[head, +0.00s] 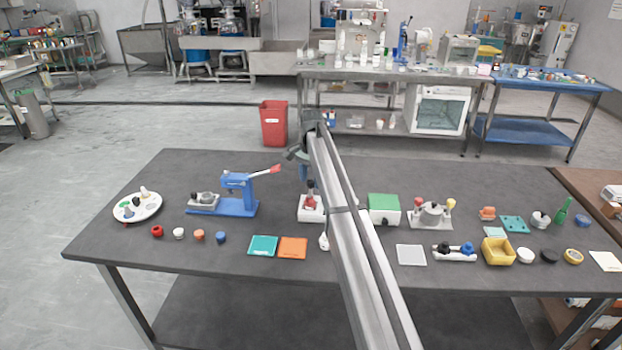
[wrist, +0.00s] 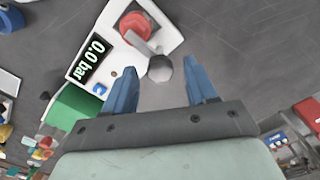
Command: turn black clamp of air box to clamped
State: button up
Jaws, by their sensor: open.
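The air box (wrist: 110,45) appears in the wrist view as a white unit with a "0.0 bar" display. A red round part (wrist: 135,26) sits on it. A lever rises from there to a rounded grey-looking knob (wrist: 160,68), which seems to be the clamp's handle. In the head view the white base (head: 311,214) carries the red part, with a dark knob (head: 311,184) above it. My gripper (wrist: 160,82) is open above it, blue fingers pointing down. The knob shows between the fingertips; whether it lies between them in depth I cannot tell.
A green box (head: 384,203) stands right of my arm, and a blue press (head: 237,195) with a red-tipped lever stands left. Teal and orange squares (head: 277,246) lie in front. The right table half is crowded with small parts. Bare table lies behind the box.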

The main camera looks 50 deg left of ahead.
aim_at(311, 181)
notch_tip(311, 181, up, 14)
jog(key=shift+f, duration=0.2)
dwell(0.8)
